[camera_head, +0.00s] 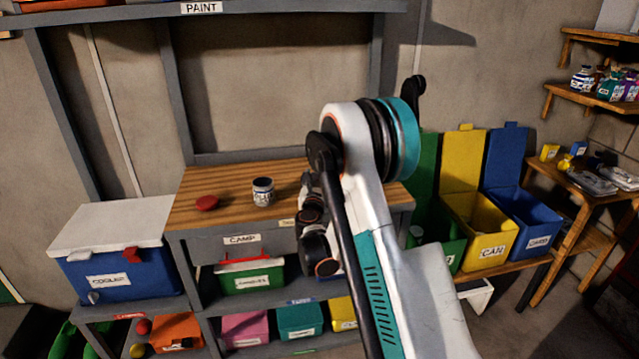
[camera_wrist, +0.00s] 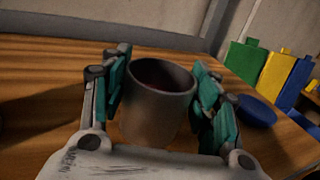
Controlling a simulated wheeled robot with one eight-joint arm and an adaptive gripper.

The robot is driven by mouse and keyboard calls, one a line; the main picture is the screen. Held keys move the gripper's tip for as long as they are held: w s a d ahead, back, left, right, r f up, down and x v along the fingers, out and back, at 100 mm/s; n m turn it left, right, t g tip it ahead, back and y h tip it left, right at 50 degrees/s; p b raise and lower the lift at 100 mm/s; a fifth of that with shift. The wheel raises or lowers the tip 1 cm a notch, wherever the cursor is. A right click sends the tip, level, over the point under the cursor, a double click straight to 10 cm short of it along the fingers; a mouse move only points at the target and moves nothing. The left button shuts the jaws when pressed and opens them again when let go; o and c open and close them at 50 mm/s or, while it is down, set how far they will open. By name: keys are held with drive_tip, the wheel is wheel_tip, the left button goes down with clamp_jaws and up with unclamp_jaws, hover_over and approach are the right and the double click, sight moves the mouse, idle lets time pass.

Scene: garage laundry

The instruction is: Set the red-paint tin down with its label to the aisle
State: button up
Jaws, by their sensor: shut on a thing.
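My gripper (camera_wrist: 160,72) is shut on a grey open-topped tin (camera_wrist: 152,112), with its teal-padded fingers on either side. The tin's inside looks dark reddish. The side towards the wrist camera is plain, with no label showing. Its base is hidden, so I cannot tell whether it touches the wooden bench top (camera_wrist: 45,60). In the head view my arm hides the fingers and the held tin. Another tin (camera_head: 263,191), with a white and blue label, stands upright on the bench left of my gripper.
A red disc (camera_head: 207,202) lies at the bench's left. A blue disc (camera_wrist: 256,110) lies right of the held tin. A cooler (camera_head: 120,265) stands left. Yellow (camera_head: 480,230) and blue (camera_head: 525,222) bins stand right. A PAINT shelf (camera_head: 270,8) is above; the bench's back left is clear.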

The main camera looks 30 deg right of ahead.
drive_tip(key=shift+r, duration=0.1)
drive_tip(key=o, duration=1.1)
drive_tip(key=shift+o, duration=0.2)
